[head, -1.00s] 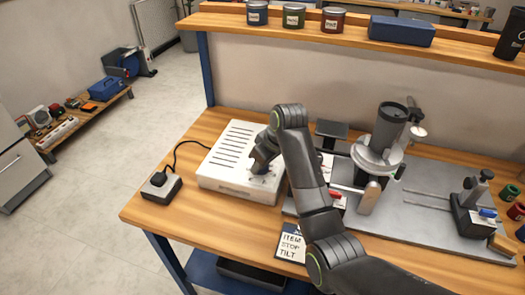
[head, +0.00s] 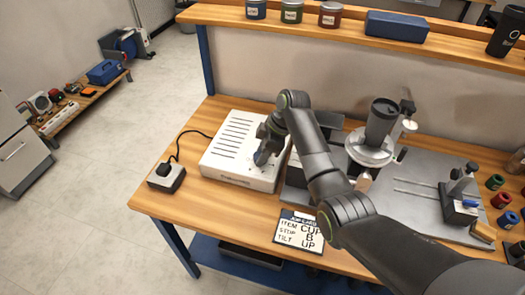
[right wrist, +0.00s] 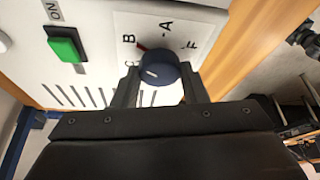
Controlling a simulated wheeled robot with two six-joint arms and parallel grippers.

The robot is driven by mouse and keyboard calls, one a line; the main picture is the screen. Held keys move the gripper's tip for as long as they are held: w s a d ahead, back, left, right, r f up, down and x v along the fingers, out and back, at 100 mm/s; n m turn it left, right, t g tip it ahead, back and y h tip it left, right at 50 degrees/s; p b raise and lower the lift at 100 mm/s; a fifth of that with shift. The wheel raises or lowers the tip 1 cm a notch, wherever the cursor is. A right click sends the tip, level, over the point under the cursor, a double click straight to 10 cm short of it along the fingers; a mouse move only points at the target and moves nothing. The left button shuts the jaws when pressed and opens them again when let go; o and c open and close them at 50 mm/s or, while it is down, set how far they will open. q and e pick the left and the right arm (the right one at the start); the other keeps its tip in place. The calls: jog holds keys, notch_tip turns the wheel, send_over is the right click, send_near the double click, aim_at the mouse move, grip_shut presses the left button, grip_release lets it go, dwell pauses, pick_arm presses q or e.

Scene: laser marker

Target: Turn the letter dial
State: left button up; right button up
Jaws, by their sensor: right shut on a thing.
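The letter dial (right wrist: 160,67) is a dark blue round knob on a white panel marked with the letters B, A, F and C. A short red mark shows at its rim near B; I cannot tell exactly where the dial points. My right gripper (right wrist: 161,82) has a finger on each side of the knob and is shut on it. In the head view my right gripper (head: 264,151) is at the right part of the white control box (head: 228,150) and hides the dial. A job card (head: 299,231) reads item CUP, stop B, tilt UP. My left gripper is out of view.
A green ON button (right wrist: 65,44) is on the same panel. A dark tumbler (head: 380,122) stands in the fixture on the grey plate (head: 415,205), right of my arm. A small switch box (head: 166,177) with a cable is at the left. The front left tabletop is clear.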

dwell(0.5)
jog(key=o, duration=1)
jog(key=shift+c, duration=0.2)
jog(key=p+v, duration=0.4)
jog(key=v, duration=1.3)
jog(key=shift+r, duration=0.2)
jog(key=shift+w, duration=0.15)
jog(key=shift+r, duration=0.1)
